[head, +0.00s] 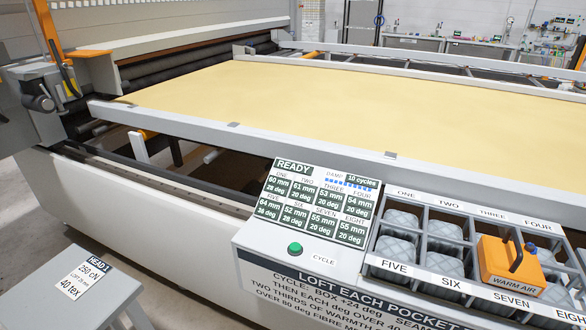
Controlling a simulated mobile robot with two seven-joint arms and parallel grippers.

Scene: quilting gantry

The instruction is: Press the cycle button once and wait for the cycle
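The green cycle button (295,249) sits on the sloped top of the white control box (255,237), left of a "CYCLE" label. Nothing touches it. The display (312,205) above it reads "READY", with "DAMP", "10 cycles" and a row of blue marks. Its green cells list mm and degree values for pockets ONE to EIGHT. Neither of my grippers shows in the head view.
A tray (371,271) of grey quilted pockets stands right of the box, with an orange "WARM AIR" unit (511,265) over its front row. A grey stool (75,290) with a label card stands at left. The gantry's yellow sheet (330,100) lies behind.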

